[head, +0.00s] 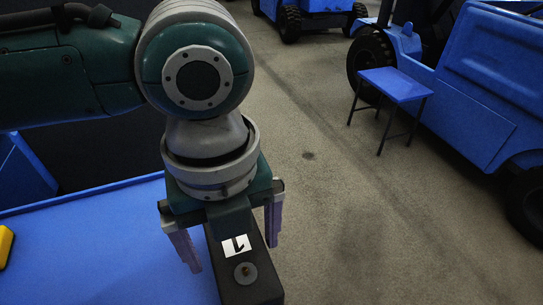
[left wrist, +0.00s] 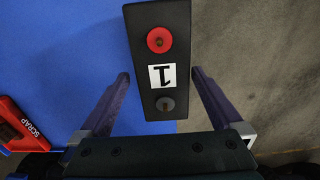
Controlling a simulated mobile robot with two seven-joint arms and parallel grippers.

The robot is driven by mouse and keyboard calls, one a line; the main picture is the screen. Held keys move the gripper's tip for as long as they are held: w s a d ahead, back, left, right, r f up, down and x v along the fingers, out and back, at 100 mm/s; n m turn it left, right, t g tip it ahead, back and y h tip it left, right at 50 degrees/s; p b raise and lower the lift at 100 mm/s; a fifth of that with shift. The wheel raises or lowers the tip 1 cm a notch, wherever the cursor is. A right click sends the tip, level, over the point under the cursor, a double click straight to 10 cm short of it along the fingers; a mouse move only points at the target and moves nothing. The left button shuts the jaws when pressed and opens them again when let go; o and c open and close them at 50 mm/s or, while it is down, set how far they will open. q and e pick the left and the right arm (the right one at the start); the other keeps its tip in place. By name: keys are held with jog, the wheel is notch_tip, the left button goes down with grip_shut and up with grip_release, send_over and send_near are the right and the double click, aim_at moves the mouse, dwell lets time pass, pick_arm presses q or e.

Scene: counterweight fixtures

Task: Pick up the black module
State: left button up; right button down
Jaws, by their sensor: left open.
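The black module (head: 222,258) is a dark block with a white label marked "1" and a round grey knob on top. In the left wrist view the module (left wrist: 160,110) also shows a red round knob beyond the label. It lies along the edge of the blue table (head: 105,250). My left gripper (head: 234,258) is open, pointing down over the module. Its fingers (left wrist: 160,73) stand on either side of the block, close to its long sides; I cannot tell whether they touch it. My right gripper is in neither view.
A red piece marked "SCRAP" (left wrist: 18,125) lies left in the left wrist view. A yellow object (head: 5,245) is at the head view's left edge. A blue stool (head: 395,85) and blue vehicles (head: 480,90) stand beyond. Grey floor (head: 370,220) to the right is open.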

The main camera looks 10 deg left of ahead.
pick_arm(q)
jog(key=f, duration=0.3)
jog(key=f+b, duration=0.1)
jog(key=f, duration=0.1)
jog(key=shift+w, duration=0.35)
grip_shut()
jog(key=shift+r, duration=0.1)
dwell(0.6)
